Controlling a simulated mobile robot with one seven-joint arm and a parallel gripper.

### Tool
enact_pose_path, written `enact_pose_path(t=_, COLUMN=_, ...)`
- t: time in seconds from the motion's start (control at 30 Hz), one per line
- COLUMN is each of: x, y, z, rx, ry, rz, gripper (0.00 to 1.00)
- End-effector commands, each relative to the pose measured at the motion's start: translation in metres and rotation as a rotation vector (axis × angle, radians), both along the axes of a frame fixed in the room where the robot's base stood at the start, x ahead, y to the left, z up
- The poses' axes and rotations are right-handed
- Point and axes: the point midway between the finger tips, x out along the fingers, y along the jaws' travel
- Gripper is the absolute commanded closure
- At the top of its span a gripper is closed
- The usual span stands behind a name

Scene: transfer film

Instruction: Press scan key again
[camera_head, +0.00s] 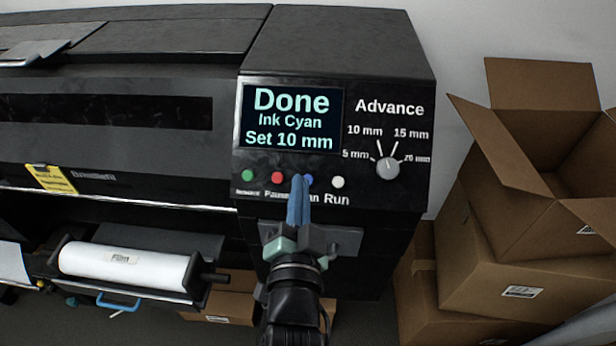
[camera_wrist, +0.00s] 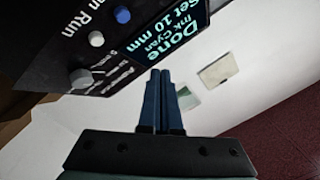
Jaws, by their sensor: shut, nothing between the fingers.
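The blue scan key (camera_head: 309,181) sits in the row of keys under the printer's screen. My gripper (camera_head: 300,178) is shut and empty, its blue fingers pointing up at the panel. The fingertips cover the left part of the blue key and most of its label, leaving "an" visible. In the wrist view the blue key (camera_wrist: 122,14) shows up and left of my fingertips (camera_wrist: 160,72), with a gap in the picture. I cannot tell the exact distance from the head view. The screen (camera_head: 291,118) reads "Done", "Ink Cyan", "Set 10 mm".
The white Run key (camera_head: 338,182) is right of the scan key; the red key (camera_head: 277,177) and green key (camera_head: 247,175) are left. The Advance dial (camera_head: 388,168) is at upper right. A white film roll (camera_head: 125,264) lies lower left. Cardboard boxes (camera_head: 510,250) stand right.

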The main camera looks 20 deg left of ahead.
Motion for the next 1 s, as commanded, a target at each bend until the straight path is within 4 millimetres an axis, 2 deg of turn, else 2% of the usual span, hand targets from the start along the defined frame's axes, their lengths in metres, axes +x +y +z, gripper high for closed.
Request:
enact_pose_path(t=0.17, x=0.009, y=0.003, z=-0.013, rx=0.0, ry=0.0, rz=0.0, gripper=1.0)
enact_pose_path(t=0.6, x=0.049, y=0.014, z=-0.054, rx=0.0, ry=-0.001, rz=0.001, gripper=1.0)
enact_pose_path(t=1.0, x=0.059, y=0.017, z=-0.061, rx=-0.001, ry=-0.001, rz=-0.001, gripper=1.0)
